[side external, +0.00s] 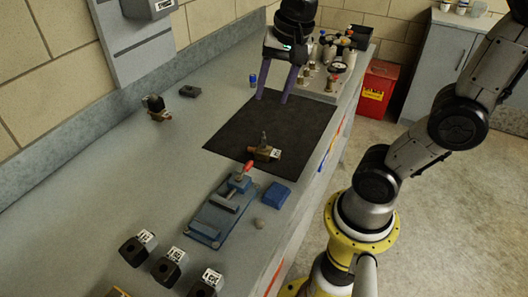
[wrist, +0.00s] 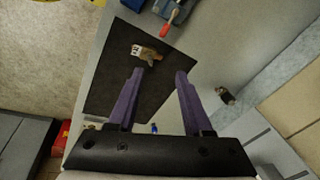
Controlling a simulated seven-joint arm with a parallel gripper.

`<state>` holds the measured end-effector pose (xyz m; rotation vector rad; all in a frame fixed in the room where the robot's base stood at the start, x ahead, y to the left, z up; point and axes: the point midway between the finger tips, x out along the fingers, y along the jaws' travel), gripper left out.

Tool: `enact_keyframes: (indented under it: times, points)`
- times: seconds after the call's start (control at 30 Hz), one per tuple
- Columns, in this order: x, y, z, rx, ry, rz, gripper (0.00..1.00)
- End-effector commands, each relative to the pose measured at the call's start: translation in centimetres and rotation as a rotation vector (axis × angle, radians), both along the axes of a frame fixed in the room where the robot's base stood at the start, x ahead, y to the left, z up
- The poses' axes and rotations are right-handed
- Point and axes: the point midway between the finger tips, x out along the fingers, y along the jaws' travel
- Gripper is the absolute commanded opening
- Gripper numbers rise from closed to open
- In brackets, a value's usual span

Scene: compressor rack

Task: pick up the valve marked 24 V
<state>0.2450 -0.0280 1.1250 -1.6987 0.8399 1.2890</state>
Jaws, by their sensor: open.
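A brass valve (side external: 262,152) with an upright stem and a white tag lies on the near part of the black mat (side external: 225,135). The tag's marking is too small to read with certainty. The valve also shows in the wrist view (wrist: 148,55), beyond my fingertips. Another dark valve-like part (side external: 155,106) with a brass body sits on the counter left of the mat, and shows at the right of the wrist view (wrist: 224,95). No marking on it is legible. My gripper (side external: 272,99) is open and empty, its purple fingers pointing down above the far part of the mat.
A blue clamp fixture (side external: 215,215) with a red handle and a blue box (side external: 274,195) stand in front of the mat. Several black labelled blocks (side external: 167,268) are at the near left. A small blue cylinder (side external: 253,80) and a crowded fittings tray (side external: 318,85) are at the back.

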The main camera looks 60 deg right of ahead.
Motion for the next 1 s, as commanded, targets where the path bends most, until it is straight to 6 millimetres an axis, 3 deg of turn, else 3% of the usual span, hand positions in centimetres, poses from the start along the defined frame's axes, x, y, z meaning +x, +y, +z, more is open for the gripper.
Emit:
enact_keyframes:
  times: [0.1, 0.3, 0.53, 0.8, 1.0]
  points:
    - [3.4, -2.2, -1.5, 0.046, 0.105, -0.214, 0.50]
    - [6.1, -4.8, -4.5, 0.068, 0.213, -0.328, 0.50]
    - [6.1, -5.7, -6.9, 0.073, 0.253, -0.352, 0.50]
    - [5.9, -5.6, -11.9, 0.074, 0.253, -0.350, 0.50]
    - [6.0, -5.7, -14.0, 0.073, 0.249, -0.349, 0.50]
